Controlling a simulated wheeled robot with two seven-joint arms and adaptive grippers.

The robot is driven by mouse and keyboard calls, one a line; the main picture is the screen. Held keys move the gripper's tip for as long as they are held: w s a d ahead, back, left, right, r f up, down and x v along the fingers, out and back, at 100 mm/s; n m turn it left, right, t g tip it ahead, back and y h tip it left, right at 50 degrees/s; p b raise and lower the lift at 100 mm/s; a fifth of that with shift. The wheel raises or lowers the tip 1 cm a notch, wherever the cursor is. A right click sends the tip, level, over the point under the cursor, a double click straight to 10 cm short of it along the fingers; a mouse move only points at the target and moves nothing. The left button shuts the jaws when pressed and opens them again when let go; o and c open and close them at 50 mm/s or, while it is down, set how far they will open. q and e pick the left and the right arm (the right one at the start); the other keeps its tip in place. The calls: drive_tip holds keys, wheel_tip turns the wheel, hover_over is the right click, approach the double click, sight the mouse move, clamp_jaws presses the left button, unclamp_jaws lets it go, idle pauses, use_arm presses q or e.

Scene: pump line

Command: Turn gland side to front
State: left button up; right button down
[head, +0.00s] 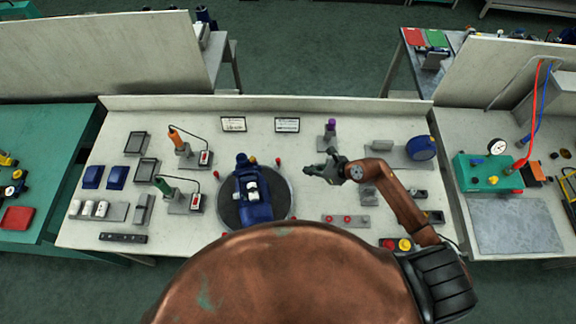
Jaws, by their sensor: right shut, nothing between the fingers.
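A blue pump body (254,208) sits on a dark round turntable (229,212) in the middle of the bench. It has pale parts on top and a darker blue end towards the back. I cannot tell for sure which side of it is the gland side. My right gripper (317,168) is to the right of the turntable, apart from the pump. It is shut and empty, with its fingers towards the left. My left gripper is not in view.
Small red pegs (278,162) stand around the turntable. Orange (176,138) and green (162,187) tools stand on the left with blue covers (92,177) and trays. A purple-topped post (331,128) stands behind my right gripper. A blue round part (421,148) is at the back right.

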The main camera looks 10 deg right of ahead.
approach(288, 170)
drive_tip(key=x, duration=0.4)
drive_tip(key=shift+s+d+f, duration=0.1)
drive_tip(key=shift+s, duration=0.05)
drive_tip(key=shift+w+a+f+p, duration=0.2)
drive_tip(key=shift+w+a+p, duration=0.35)
drive_tip(key=shift+w+a, duration=1)
drive_tip(key=shift+f, duration=0.1)
